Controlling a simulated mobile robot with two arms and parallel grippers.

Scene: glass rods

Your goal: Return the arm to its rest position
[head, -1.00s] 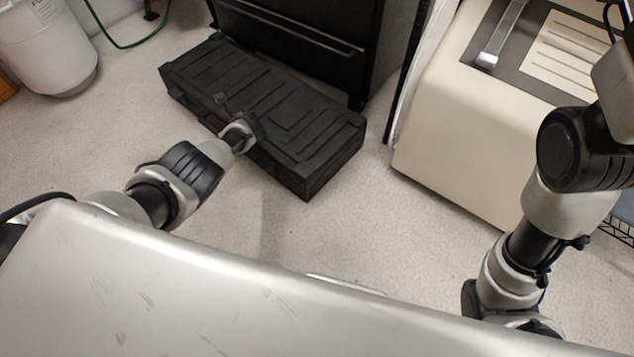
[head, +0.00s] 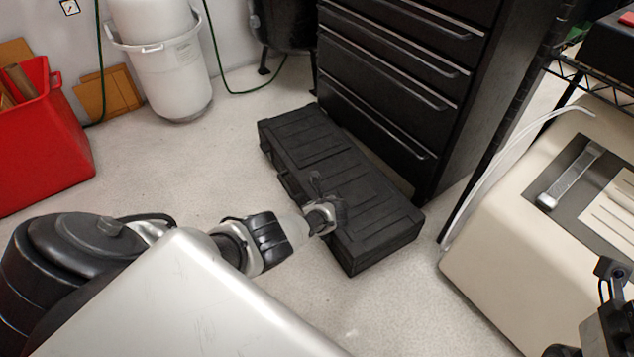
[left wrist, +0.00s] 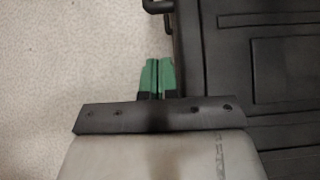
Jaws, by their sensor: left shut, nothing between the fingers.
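My left arm reaches in from the left in the head view. My left gripper (head: 316,184) is above the near long side of a black case (head: 345,190), which lies flat on the floor. In the left wrist view its two green fingertips (left wrist: 157,74) are together with nothing between them. They show over the floor beside the edge of the case (left wrist: 240,70). Whether they touch the case cannot be told. Part of my right arm (head: 612,318) shows at the lower right edge; its fingers do not show.
A black drawer cabinet (head: 395,75) stands behind the case. A beige machine (head: 520,250) stands at right. A red bin (head: 45,150) and a white barrel (head: 165,70) stand at left. Bare floor (head: 190,165) lies between the red bin and the case.

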